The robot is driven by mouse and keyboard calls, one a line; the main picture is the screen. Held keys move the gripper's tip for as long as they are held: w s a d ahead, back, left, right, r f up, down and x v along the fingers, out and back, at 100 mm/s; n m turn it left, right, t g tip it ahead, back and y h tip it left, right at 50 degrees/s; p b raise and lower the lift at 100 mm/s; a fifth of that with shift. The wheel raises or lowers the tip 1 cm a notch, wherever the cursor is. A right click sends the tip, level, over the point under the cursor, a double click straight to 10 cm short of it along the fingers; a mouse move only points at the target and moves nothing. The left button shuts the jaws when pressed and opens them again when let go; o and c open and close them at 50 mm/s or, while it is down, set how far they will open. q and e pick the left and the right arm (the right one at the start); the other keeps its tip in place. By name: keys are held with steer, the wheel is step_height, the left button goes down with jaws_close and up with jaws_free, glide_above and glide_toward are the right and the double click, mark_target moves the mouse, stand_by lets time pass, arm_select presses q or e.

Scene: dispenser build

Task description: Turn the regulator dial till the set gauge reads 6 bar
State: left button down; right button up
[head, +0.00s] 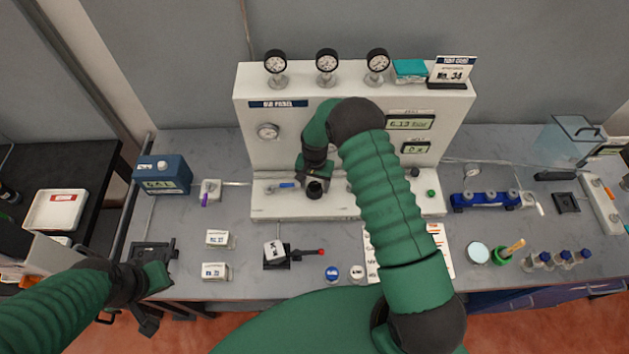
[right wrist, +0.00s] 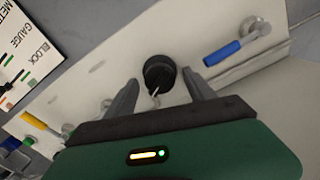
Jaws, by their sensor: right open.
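The regulator dial is a black round knob (right wrist: 159,72) low on the white gas panel (head: 252,185). In the right wrist view it lies between the tips of my right gripper (right wrist: 161,80), a finger on each side. The fingers look apart from it, though contact is hard to judge. In the head view my right gripper (head: 315,180) is at the panel's lower ledge. An upper digital display (head: 410,122) seems to read about 6.13, in small, blurred digits.
A blue-handled valve (right wrist: 222,53) sits beside the dial. Three gauges (head: 326,64) stand along the panel top. My right forearm covers part of the panel's middle.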

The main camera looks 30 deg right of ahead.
mark_target(314, 184)
steer(key=c, duration=1.3)
steer(key=shift+f+b, duration=0.25)
steer(key=shift+b, duration=0.3)
steer(key=shift+c, duration=0.3)
steer(key=shift+w+m+b, duration=0.1)
steer(key=shift+m+b, duration=0.25)
steer(key=shift+m, duration=0.05)
steer(key=shift+r, duration=0.25)
steer(key=o, duration=1.4)
steer(key=shift+c, duration=0.2)
steer(key=shift+r, duration=0.1)
step_height(314, 184, up, 16)
steer(key=b, duration=0.5)
steer(key=shift+r, duration=0.25)
